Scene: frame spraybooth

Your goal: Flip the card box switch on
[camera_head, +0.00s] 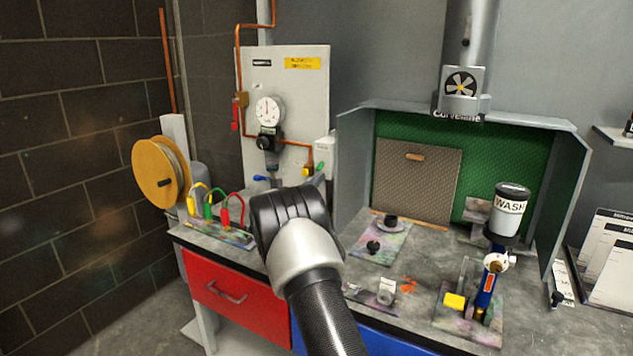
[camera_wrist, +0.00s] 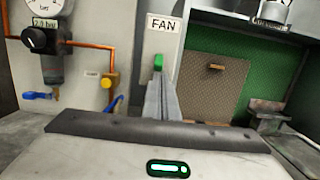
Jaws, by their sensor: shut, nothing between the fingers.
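A white box with a card reading FAN (camera_wrist: 164,27) is on the wall panel's right side in the wrist view. A green switch lever (camera_wrist: 158,62) sits on the front of the box. In the head view my wrist hides the fingers.
Copper pipe, a gauge (camera_head: 267,111) and a yellow-knobbed valve (camera_wrist: 106,80) are left of the box. The spray booth (camera_head: 357,165) with a WASH bottle (camera_head: 510,209) is to the right. Coloured leads (camera_head: 225,212) and a yellow reel (camera_head: 157,172) stand at the bench's left.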

